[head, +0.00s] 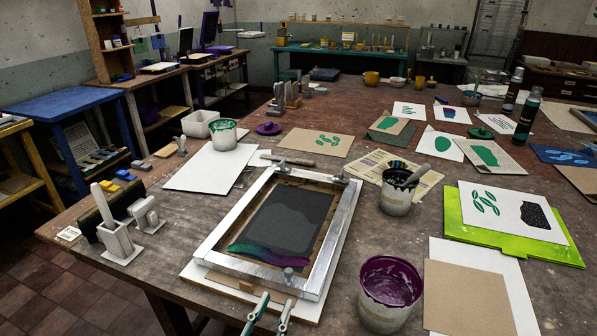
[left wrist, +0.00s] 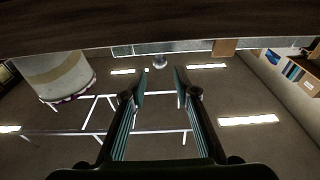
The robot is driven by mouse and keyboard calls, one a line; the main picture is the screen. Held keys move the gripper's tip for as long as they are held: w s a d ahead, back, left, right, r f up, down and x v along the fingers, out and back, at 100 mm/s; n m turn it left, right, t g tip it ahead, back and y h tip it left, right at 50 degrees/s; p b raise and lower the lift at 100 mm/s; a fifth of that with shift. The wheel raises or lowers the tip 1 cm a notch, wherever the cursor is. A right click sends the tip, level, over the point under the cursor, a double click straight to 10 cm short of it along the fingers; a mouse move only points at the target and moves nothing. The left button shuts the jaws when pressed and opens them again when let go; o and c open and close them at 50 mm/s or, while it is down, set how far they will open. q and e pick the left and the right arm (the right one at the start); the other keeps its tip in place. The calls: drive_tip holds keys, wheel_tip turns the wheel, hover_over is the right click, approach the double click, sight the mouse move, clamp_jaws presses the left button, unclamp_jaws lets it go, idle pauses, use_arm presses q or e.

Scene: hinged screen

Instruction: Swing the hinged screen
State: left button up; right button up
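The hinged screen (head: 330,235) lies flat on a pale board on the table, its silver frame around a dark mesh. A green-to-purple band of ink lies along the mesh's near side. A small round knob (head: 289,273) stands on the near frame bar; it also shows in the left wrist view (left wrist: 160,62), where the picture is upside down. The hinge clamps (head: 310,170) are at the far bar. My left gripper (head: 278,299) is open and empty just in front of the near bar. Its fingers are apart, with the knob beyond the gap between their tips (left wrist: 160,85). My right gripper is out of view.
A purple ink pot (head: 388,290) stands close to the right of my left gripper; another pot (head: 398,190) is right of the screen. A green platen with a print (head: 470,240) lies farther right. Metal stands (head: 122,240) are at left. Table between stands and screen is bare.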

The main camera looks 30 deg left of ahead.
sight(287, 278)
use_arm(q)
drive_tip(key=shift+s+r, duration=0.2)
drive_tip(key=shift+x, duration=1.25)
drive_tip(key=x, duration=0.5)
drive_tip(key=shift+d+b, duration=0.1)
drive_tip(key=shift+b, duration=0.3)
drive_tip(key=shift+w, duration=0.1)
drive_tip(key=c, duration=0.7)
drive_tip(key=shift+o, duration=0.2)
drive_tip(key=r+p, duration=0.3)
drive_tip(key=w+r+p, duration=0.1)
drive_tip(key=r+p, duration=0.1)
drive_tip(key=shift+r, duration=0.1)
drive_tip(key=r+p, duration=0.3)
drive_tip(key=p, duration=0.1)
drive_tip(key=shift+w+a+r, duration=0.25)
drive_tip(key=shift+w, duration=0.15)
clamp_jaws()
drive_tip(key=r+p, duration=0.1)
drive_tip(key=p, duration=0.1)
drive_tip(key=w+r+p, duration=0.1)
drive_tip(key=r+p, duration=0.2)
drive_tip(key=r, duration=0.1)
drive_tip(key=shift+w+a+r+p, duration=0.15)
drive_tip(key=shift+w+p, duration=0.15)
drive_tip(key=shift+p, duration=0.1)
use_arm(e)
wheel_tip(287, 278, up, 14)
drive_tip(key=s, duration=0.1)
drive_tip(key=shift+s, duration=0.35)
